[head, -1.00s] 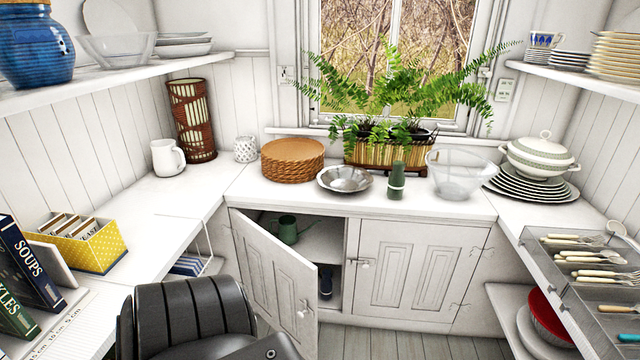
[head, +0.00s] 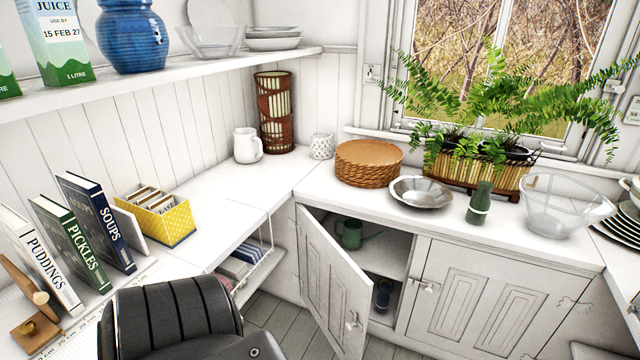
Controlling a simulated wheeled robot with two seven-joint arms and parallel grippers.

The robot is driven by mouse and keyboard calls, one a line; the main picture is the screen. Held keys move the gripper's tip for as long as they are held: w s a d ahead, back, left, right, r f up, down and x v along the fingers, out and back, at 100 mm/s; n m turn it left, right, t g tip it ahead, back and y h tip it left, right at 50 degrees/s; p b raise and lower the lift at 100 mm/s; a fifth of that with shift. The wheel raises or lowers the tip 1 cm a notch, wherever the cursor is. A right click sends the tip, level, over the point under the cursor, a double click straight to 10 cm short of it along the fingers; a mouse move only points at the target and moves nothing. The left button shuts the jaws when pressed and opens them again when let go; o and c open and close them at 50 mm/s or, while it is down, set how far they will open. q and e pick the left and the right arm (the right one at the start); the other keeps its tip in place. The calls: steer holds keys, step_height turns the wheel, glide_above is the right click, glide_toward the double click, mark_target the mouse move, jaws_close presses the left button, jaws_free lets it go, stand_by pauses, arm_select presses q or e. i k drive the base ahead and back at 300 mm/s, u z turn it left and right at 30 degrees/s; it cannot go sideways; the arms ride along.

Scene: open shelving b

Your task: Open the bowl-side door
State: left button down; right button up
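The low cabinet has two panelled white doors. The left door (head: 335,280) stands open, swung out toward me, with its knob (head: 352,320) near its free edge. The right door (head: 480,300) is shut, with a knob (head: 428,286) at its upper left. A clear glass bowl (head: 560,205) stands on the counter above the right door's side. A shallow metal bowl (head: 421,191) stands left of it, nearer the middle of the cabinet. Neither of my grippers is in view. A black padded part at the bottom left hides some of the floor and left counter.
Inside the open side are a green watering can (head: 350,232) and a dark blue item (head: 383,295). Woven mats (head: 368,165), a dark green object (head: 480,203) and a fern planter (head: 470,170) stand on the counter. Books (head: 100,225) and a yellow box (head: 165,220) line the left counter.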

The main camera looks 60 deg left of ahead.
mark_target(333, 288)
steer(key=u, duration=0.8)
steer(key=i, duration=0.95)
steer(key=u, duration=0.35)
